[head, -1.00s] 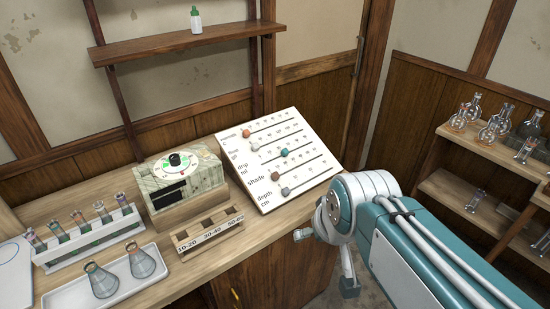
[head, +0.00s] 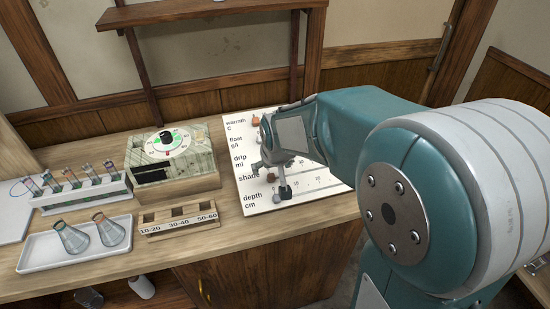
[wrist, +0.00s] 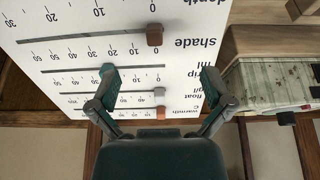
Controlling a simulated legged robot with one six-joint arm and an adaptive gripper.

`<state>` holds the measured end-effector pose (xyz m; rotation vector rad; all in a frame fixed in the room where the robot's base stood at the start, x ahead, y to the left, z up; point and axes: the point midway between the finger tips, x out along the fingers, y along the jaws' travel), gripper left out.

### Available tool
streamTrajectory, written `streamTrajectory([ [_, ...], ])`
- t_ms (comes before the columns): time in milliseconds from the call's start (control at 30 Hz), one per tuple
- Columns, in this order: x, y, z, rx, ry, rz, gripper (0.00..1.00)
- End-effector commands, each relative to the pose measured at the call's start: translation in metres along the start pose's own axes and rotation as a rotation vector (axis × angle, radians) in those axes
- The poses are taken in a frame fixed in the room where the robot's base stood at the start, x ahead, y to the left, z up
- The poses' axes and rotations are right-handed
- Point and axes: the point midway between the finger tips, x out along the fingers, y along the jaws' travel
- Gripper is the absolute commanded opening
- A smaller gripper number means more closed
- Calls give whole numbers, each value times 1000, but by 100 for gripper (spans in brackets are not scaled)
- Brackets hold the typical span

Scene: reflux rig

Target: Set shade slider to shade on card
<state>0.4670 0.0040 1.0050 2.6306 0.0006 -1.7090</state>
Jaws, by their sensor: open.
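The white slider board (head: 262,206) lies tilted on the bench and carries rows for warmth, float, drip, shade and depth. The brown shade knob (wrist: 154,34) is at the 0 end of its slot in the upside-down wrist view; it also shows in the head view (head: 271,177). My gripper (wrist: 158,74) is open and empty over the board, fingers spread, with the shade knob beyond the fingertips. I cannot tell whether a finger touches the board. In the head view my gripper (head: 271,179) hides part of the rows. I cannot make out a shade card.
The float knob (wrist: 158,94) and warmth knob (wrist: 160,112) sit between my fingers in view. Left of the board are a dial box (head: 172,170), a wooden labelled rack (head: 178,227), a test-tube rack (head: 80,195) and a white tray (head: 45,262) with flasks.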

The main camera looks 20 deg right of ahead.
Motion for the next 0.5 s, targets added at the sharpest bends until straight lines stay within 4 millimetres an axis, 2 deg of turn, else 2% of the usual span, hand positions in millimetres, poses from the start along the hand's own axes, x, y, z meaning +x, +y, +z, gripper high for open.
streamTrajectory([
  [167, 11, 5, 0, 4, -4, -4, 100],
  [500, 60, 8, 0, 6, -4, -6, 100],
])
